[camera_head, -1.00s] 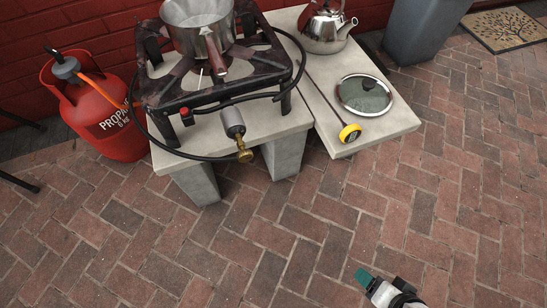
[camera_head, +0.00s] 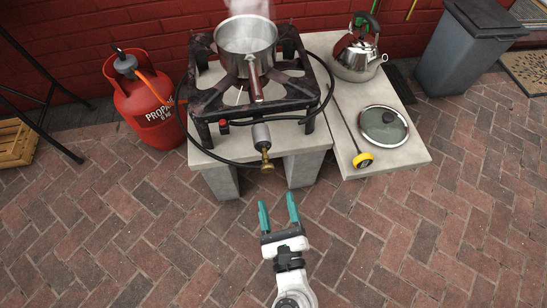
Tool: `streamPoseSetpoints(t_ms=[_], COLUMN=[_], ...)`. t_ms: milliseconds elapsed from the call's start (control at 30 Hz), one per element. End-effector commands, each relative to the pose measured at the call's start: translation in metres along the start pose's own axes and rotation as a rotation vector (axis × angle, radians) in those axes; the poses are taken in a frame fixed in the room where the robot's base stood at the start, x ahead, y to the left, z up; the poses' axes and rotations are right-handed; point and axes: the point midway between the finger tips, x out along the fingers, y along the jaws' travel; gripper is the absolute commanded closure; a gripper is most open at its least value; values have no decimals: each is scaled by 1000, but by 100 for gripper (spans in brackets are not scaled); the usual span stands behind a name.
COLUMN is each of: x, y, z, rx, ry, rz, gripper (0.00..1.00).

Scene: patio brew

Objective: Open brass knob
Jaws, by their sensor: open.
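The brass knob (camera_head: 267,165) sits on the end of the grey valve body (camera_head: 261,136) at the front of the burner (camera_head: 300,75), just past the front edge of the slab. My gripper (camera_head: 278,203) is below and slightly right of the knob in the picture. Its two teal fingers are spread apart with nothing between them, and they point up toward the knob. A clear gap lies between the fingertips and the knob. A steaming pot (camera_head: 246,45) with a brown handle stands on the burner.
A red propane cylinder (camera_head: 148,108) stands left, joined by an orange hose. A kettle (camera_head: 357,58), a glass lid (camera_head: 384,127) and a yellow-ended thermometer (camera_head: 362,160) lie on the right slab (camera_head: 405,158). A grey bin (camera_head: 470,45) is at the right. The brick floor in front is open.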

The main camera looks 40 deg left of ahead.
Motion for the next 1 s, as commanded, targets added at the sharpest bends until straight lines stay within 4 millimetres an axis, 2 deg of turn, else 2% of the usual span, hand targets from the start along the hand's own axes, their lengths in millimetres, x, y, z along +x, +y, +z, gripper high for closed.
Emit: streamPoseSetpoints(t_ms=[33,100,233,367,800,1000], x=[2,2,3,11,85,105], y=[6,11,15,15,7,6], z=[7,7,4,3,1,-1], rx=[97,207,313,330,326,325], ry=[3,11,22,22,21,22], rz=[-23,-57,-94,-101,-101,-100], gripper=[38,38,38,38,38,38])
